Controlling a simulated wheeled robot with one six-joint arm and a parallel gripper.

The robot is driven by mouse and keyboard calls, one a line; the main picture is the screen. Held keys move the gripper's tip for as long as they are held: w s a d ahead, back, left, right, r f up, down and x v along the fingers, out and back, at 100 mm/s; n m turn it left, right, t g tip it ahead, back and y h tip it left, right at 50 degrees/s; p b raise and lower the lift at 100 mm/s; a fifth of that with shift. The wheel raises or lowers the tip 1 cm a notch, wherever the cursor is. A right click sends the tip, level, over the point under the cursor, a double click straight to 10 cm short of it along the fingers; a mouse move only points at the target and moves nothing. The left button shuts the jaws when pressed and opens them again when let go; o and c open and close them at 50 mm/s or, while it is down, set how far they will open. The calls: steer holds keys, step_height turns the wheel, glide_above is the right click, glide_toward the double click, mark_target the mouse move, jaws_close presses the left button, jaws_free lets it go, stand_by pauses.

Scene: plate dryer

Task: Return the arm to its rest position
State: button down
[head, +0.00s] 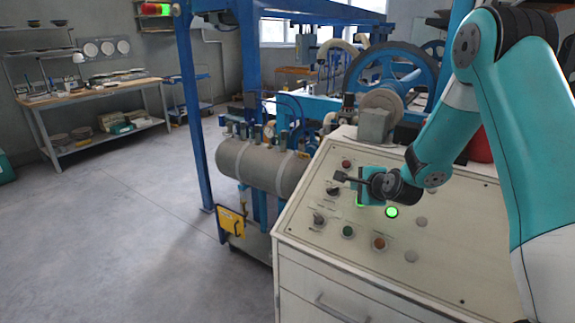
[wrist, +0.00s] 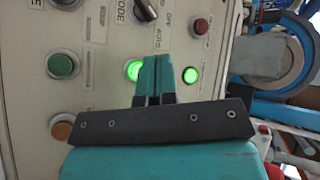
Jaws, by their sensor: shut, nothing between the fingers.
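My gripper (wrist: 157,66) is shut and empty. In the wrist view its two teal fingers lie side by side in front of the control panel (wrist: 100,100), partly covering a lit green button (wrist: 133,71). In the head view my arm (head: 452,128) reaches in from the right, bent downward, with the gripper end (head: 362,183) low over the sloping panel (head: 320,238). I cannot tell whether the fingertips touch the panel.
A second lit green button (head: 391,212) sits below the wrist. The panel also carries black knobs (head: 319,218), a dark green button (head: 347,231) and an orange button (head: 378,243). A grey tank (head: 260,166) and blue frame (head: 192,105) stand left. Open floor (head: 120,220) lies further left.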

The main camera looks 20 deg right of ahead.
steer(key=s+a+r+n+g+y, duration=0.3)
steer(key=s+a+r+n, duration=0.3)
steer(key=a, duration=0.4)
steer(key=s+a+r+n+g+y, duration=0.2)
steer(key=s+a+r+n+g, duration=0.15)
steer(key=s+a+n, duration=0.55)
steer(key=s+a+r+n+g, duration=0.2)
steer(key=s+n, duration=0.4)
steer(key=s, duration=0.4)
steer(key=s+a+r+n+g, duration=0.2)
steer(key=s+n, duration=0.4)
steer(key=s, duration=0.4)
steer(key=shift+a+r+n+g+h, duration=0.3)
steer(key=shift+a+g, duration=0.55)
steer(key=shift+a, duration=0.35)
